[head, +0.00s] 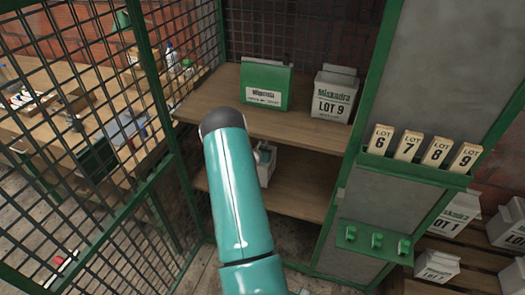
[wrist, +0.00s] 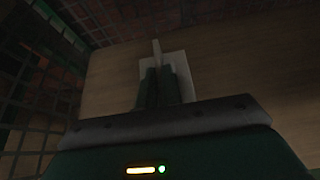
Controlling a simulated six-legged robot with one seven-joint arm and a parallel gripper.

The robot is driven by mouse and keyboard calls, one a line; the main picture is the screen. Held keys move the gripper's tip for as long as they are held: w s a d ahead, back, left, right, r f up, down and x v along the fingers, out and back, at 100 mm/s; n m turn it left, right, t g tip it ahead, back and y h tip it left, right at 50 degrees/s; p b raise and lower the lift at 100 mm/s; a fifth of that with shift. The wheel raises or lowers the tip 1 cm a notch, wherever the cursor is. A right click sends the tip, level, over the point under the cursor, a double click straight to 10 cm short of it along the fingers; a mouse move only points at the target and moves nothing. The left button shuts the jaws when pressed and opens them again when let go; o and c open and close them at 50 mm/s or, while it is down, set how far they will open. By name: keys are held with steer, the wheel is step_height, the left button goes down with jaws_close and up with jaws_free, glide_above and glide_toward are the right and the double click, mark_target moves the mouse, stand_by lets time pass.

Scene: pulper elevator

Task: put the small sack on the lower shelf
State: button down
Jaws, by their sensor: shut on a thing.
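The small sack (head: 266,174) is pale and sits within the lower bay, at or just above the wooden lower shelf (head: 305,193); I cannot tell whether it touches. My teal arm hides its left part in the head view. My gripper (wrist: 160,75) has its two dark fingers shut on the sack's top flap. The pale sack also shows around the fingers in the wrist view (wrist: 180,65), with brown board below it.
The upper shelf (head: 210,105) holds a green sack (head: 265,86) and a white LOT 9 sack (head: 334,98). A green-framed mesh wall (head: 150,100) stands at left, and a grey panel with lot tags (head: 422,148) at right. The lower shelf is clear right of the sack.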

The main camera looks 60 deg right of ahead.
steer(key=shift+f, duration=0.3)
steer(key=c, duration=1.6)
jaws_free()
steer(key=shift+f, duration=0.1)
steer(key=shift+o, duration=0.2)
steer(key=shift+r, duration=0.2)
steer(key=v, duration=1.2)
